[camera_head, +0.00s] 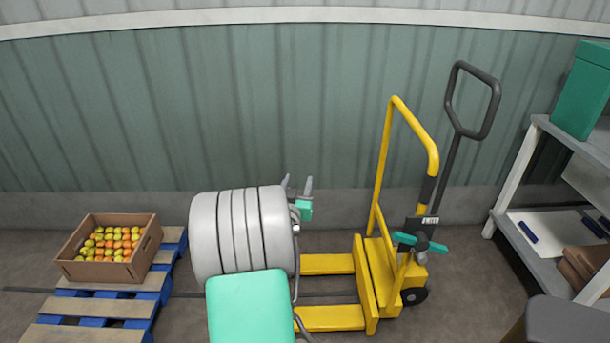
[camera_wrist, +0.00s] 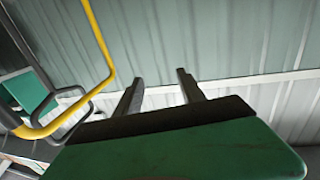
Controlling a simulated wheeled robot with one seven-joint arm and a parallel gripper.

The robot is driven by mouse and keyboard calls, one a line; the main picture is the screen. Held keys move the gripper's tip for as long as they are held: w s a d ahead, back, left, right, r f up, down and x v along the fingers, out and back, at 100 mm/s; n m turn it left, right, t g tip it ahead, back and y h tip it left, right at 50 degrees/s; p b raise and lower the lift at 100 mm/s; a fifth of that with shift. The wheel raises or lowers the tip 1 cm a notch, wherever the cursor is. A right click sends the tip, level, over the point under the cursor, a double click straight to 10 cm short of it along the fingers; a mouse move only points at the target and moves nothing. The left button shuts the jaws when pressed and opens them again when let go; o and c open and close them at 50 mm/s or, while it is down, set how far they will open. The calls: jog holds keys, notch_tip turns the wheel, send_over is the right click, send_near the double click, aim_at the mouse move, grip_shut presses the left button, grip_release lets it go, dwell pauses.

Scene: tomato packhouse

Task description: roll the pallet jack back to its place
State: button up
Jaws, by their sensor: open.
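The yellow pallet jack (camera_head: 372,280) stands on the floor right of centre in the head view, with its forks (camera_head: 327,264) pointing left. My arm hides the fork ends. It has a yellow hoop frame (camera_head: 434,155), a tall dark loop handle (camera_head: 493,110) leaning right, and a green lever (camera_head: 419,243) on a dark box. My gripper (camera_head: 298,187) is left of the jack, apart from it, with fingers pointing up. In the wrist view my gripper (camera_wrist: 160,88) is open and empty, and the yellow hoop (camera_wrist: 102,40) passes left of the fingers.
A shelf rack (camera_head: 518,172) with a green box (camera_head: 583,92) stands at the right. A corrugated wall (camera_head: 240,120) closes the back. Some bare floor shows between rack and jack.

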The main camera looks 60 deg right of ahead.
jog(key=b+v, duration=0.1)
jog(key=v, duration=0.7)
jog(key=shift+b, duration=0.3)
jog(key=shift+d, duration=0.1)
